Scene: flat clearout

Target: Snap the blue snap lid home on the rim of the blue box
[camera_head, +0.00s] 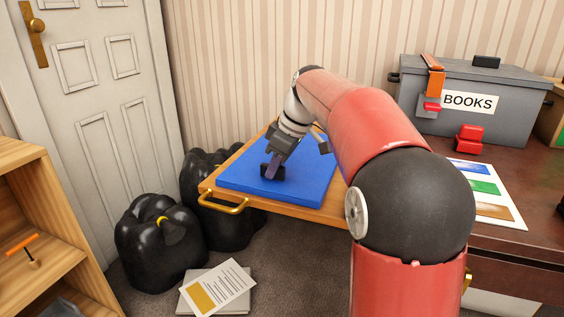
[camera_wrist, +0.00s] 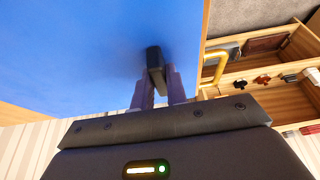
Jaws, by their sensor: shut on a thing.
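The blue snap lid (camera_head: 310,185) is a broad flat blue panel lying over a wooden tray-like piece with a brass handle. It has a small black grip block (camera_head: 272,172) near its front left. My gripper (camera_head: 273,165) points down and is shut on that block. In the wrist view the fingers (camera_wrist: 158,88) stand on both sides of the black block (camera_wrist: 154,60), and the blue surface (camera_wrist: 70,60) fills the upper left. I cannot make out a separate blue box or its rim, so I cannot tell how the lid sits on it.
The wooden piece's brass handle (camera_head: 224,202) faces front. Black bags (camera_head: 160,245) stand on the floor at left, beside papers (camera_head: 218,288). A grey BOOKS box (camera_head: 490,125), a red clip-like piece (camera_head: 468,138) and a colour-patch sheet (camera_head: 485,188) are on the dark table at right.

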